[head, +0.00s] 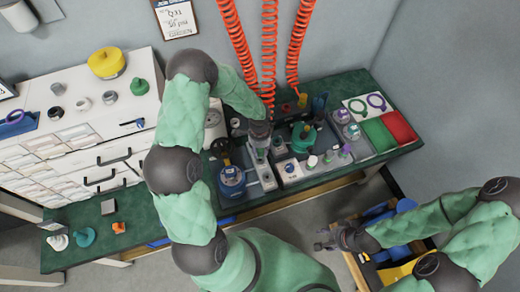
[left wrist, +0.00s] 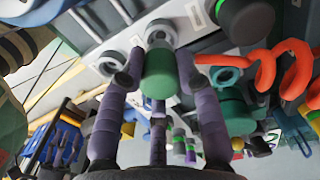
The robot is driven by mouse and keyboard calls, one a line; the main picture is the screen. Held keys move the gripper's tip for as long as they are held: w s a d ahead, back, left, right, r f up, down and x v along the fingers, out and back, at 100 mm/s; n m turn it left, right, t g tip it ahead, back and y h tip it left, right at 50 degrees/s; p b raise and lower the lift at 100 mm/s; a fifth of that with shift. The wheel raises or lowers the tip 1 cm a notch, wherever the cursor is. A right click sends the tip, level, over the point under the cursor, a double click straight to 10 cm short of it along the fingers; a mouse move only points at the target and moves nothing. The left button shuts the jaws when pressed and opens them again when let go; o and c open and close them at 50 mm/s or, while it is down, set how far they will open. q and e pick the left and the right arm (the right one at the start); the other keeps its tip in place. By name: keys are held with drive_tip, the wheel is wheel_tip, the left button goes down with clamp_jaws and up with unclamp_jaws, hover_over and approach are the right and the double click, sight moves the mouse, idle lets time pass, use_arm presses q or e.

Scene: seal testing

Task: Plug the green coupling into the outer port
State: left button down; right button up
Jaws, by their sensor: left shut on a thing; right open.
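The green coupling (left wrist: 158,76) is a short green cylinder between the purple fingers of my left gripper (left wrist: 158,84) in the left wrist view. The gripper is shut on it. Just beyond its far end is a pale ring-shaped port (left wrist: 161,32); I cannot tell whether they touch. In the head view my left gripper (head: 259,140) is over the bench equipment and hides the coupling. My right gripper (head: 326,242) is open and empty, in front of the bench.
Orange coiled hoses (head: 268,50) hang behind the left gripper; one orange coil (left wrist: 290,62) is close at right in the wrist view. A blue vessel (head: 231,178) and a green device (head: 303,134) flank the gripper. Green (head: 378,134) and red (head: 399,126) trays are at right.

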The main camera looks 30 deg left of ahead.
use_arm(q)
drive_tip(key=shift+f+b, duration=1.05)
drive_tip(key=shift+f, duration=0.2)
drive_tip(key=c, duration=0.8)
unclamp_jaws()
drive_tip(key=shift+r, duration=0.15)
wheel_tip(320, 180, up, 12)
drive_tip(key=shift+w+a+f, duration=0.1)
